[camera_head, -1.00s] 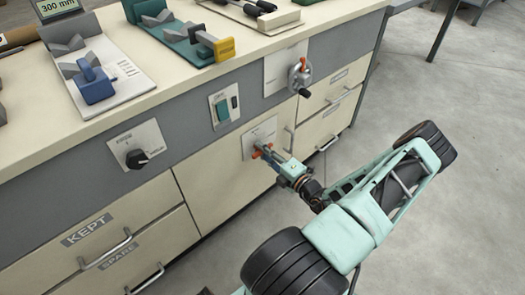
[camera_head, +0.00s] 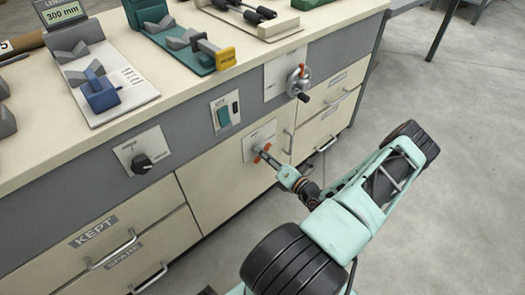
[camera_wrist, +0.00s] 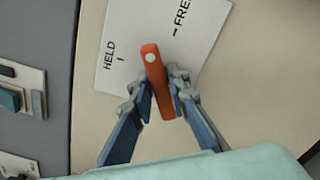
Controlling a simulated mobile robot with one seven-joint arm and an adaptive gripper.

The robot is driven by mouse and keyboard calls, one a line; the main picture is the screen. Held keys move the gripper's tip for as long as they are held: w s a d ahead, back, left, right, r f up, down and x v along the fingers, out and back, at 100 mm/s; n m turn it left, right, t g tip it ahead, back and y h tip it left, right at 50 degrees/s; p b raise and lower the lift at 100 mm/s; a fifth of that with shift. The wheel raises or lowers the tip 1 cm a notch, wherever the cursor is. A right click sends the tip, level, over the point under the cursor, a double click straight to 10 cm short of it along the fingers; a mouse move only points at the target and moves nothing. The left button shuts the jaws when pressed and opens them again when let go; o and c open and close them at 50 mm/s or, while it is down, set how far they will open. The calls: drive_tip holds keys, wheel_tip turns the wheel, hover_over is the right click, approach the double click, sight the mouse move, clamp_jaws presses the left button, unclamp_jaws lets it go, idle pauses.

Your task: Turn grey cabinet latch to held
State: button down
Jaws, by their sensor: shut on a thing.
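The orange latch handle (camera_wrist: 156,75) sits on a white plate (camera_wrist: 185,20) on the cabinet's cream door. The plate reads HELD on the left and FREE on the upper right, each with a short tick. The handle's upper end, with a pale round spot, lies between the two ticks. Its longer end runs down and slightly right. My gripper (camera_wrist: 163,97) is shut on this longer part, one finger on each side. In the head view my gripper (camera_head: 271,160) meets the orange latch (camera_head: 262,150) at its plate (camera_head: 256,139).
A black knob (camera_head: 141,162), a green rocker switch (camera_head: 223,115) and a crank wheel (camera_head: 299,82) are on the grey band nearby. Drawers with bar handles (camera_head: 112,250) lie at the lower left. Fixtures stand on the bench top (camera_head: 160,95). The floor at right is open.

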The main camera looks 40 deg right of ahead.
drive_tip(key=n+p, duration=0.1)
drive_tip(key=n, duration=0.4)
drive_tip(key=shift+n+p, duration=0.3)
drive_tip(key=shift+p, duration=0.05)
drive_tip(key=n+p, duration=0.1)
drive_tip(key=n, duration=0.4)
drive_tip(key=shift+n, duration=0.4)
drive_tip(key=c, duration=1.9)
unclamp_jaws()
drive_tip(key=shift+c, duration=0.2)
drive_tip(key=s, duration=1.2)
drive_tip(key=shift+d, duration=0.45)
